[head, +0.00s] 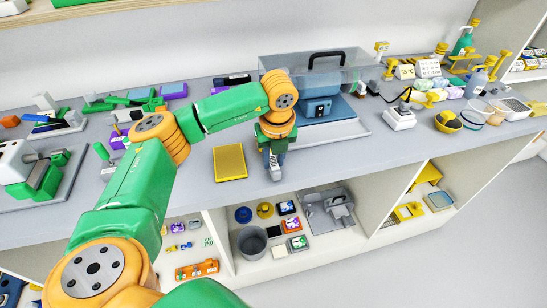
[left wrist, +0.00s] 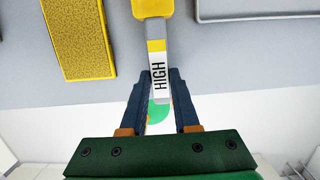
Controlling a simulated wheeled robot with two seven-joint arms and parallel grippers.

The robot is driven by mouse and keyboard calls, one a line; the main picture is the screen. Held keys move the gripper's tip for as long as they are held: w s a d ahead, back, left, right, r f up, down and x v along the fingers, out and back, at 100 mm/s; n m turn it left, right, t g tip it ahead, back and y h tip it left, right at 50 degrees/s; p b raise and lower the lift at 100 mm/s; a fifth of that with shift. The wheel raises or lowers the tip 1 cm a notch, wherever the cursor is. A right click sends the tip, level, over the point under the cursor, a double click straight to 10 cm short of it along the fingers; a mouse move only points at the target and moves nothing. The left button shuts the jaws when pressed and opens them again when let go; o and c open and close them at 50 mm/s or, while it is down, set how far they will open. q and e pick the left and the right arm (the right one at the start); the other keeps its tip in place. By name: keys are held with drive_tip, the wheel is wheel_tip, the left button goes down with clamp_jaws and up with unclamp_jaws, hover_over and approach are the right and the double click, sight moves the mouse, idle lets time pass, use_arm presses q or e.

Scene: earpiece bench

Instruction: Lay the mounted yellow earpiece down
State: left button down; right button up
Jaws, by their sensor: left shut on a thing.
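My left gripper (head: 273,157) is over the front of the bench, right of the yellow textured pad. In the left wrist view my left gripper (left wrist: 160,74) is shut on a narrow earpiece (left wrist: 158,50) with a yellow end, a grey band and a white part marked HIGH. Its yellow end points to the top of that view, away from my gripper. In the head view only a small grey part of the held piece (head: 276,173) shows below the fingers. Whether it touches the bench I cannot tell. My right gripper is not in view.
The yellow pad (head: 230,162) lies flat just left of my gripper; it also shows in the left wrist view (left wrist: 78,38). A clear-lidded case (head: 335,77) stands behind. Loose parts lie at the left. A white device (head: 399,118) stands right. The bench edge is close.

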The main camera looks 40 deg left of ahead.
use_arm(q)
drive_tip(key=shift+f+b, duration=0.3)
idle(0.4)
drive_tip(key=c, duration=0.6)
unclamp_jaws()
drive_tip(key=r, duration=0.2)
drive_tip(key=r+b, duration=0.1)
drive_tip(key=r, duration=0.1)
drive_tip(key=d+r, duration=0.1)
drive_tip(key=r, duration=0.2)
drive_tip(key=shift+s, duration=0.4)
drive_tip(key=shift+a, duration=0.1)
